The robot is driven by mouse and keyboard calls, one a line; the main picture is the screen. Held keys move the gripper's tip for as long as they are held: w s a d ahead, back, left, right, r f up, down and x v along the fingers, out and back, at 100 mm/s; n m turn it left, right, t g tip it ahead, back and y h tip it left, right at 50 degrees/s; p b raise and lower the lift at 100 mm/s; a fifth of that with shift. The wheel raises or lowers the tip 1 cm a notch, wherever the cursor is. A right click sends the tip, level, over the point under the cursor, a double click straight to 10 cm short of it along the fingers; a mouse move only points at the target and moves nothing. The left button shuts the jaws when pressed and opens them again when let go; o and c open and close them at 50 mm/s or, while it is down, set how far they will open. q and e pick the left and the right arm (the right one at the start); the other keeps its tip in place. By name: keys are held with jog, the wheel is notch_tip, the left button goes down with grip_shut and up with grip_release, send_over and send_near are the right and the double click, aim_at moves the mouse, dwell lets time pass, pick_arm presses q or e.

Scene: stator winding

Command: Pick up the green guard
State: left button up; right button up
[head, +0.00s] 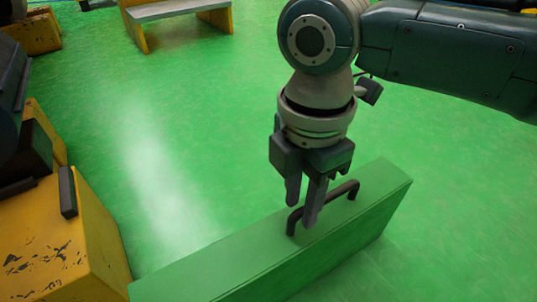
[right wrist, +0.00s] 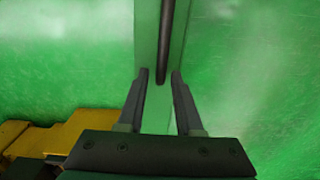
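The green guard (head: 335,232) is a long box-like panel standing on the green floor at the lower right of the head view. A dark bar handle (head: 342,190) rises from its top face. My right gripper (head: 303,210) points down over the near end of the handle, with its two fingers apart. In the right wrist view, the handle (right wrist: 164,45) runs toward the gap between the open fingertips (right wrist: 160,75), with green guard surface around it. The fingers are not closed on the handle; whether one touches it I cannot tell. I do not make out my left gripper.
A worn yellow block (head: 70,255) with dark parts stands at the left, close to the guard's near end. A yellow-legged bench (head: 180,10) stands at the back. The green floor (head: 180,130) between them is clear.

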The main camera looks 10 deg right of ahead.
grip_shut()
dwell(1.1)
